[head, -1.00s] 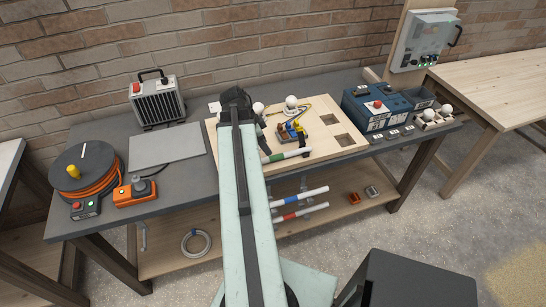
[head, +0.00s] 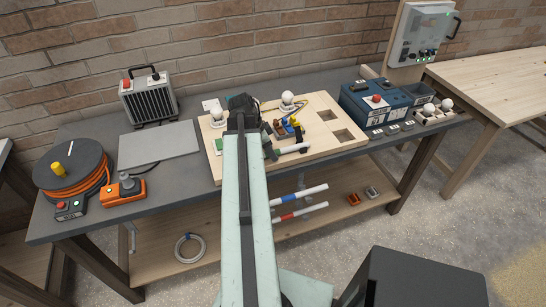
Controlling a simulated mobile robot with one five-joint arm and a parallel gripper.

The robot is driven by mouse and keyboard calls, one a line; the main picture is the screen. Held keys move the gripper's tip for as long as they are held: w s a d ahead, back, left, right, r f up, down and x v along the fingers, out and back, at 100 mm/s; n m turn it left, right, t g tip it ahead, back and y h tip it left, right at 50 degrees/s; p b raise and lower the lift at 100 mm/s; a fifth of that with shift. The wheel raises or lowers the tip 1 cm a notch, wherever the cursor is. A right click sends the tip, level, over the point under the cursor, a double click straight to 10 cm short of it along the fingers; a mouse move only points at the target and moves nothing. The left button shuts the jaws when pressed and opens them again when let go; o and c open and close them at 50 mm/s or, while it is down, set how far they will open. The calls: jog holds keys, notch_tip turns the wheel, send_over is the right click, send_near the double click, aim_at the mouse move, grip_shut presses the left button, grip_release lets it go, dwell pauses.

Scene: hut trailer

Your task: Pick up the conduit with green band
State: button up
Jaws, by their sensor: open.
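The conduit with the green band (head: 293,148) is a short white tube lying on the pale wooden board (head: 322,152) on the dark workbench. Its left end, where the green band sits, is largely hidden by my gripper. My gripper (head: 272,146) is open at the end of my pale green arm, right by the conduit's left part. The arm covers part of the view, and I cannot tell whether the fingers straddle or touch the tube. A blue-banded conduit (head: 310,192) and a red-banded conduit (head: 303,212) are on the lower shelf.
A blue-and-yellow device (head: 288,128), a white bulb (head: 287,97) and another bulb (head: 217,114) stand on the board close to my gripper. A cable reel (head: 72,170), grey heater (head: 148,97) and blue case (head: 374,104) stand on the workbench (head: 185,185).

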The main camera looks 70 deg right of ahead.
grip_shut()
jog(key=shift+r, duration=0.1)
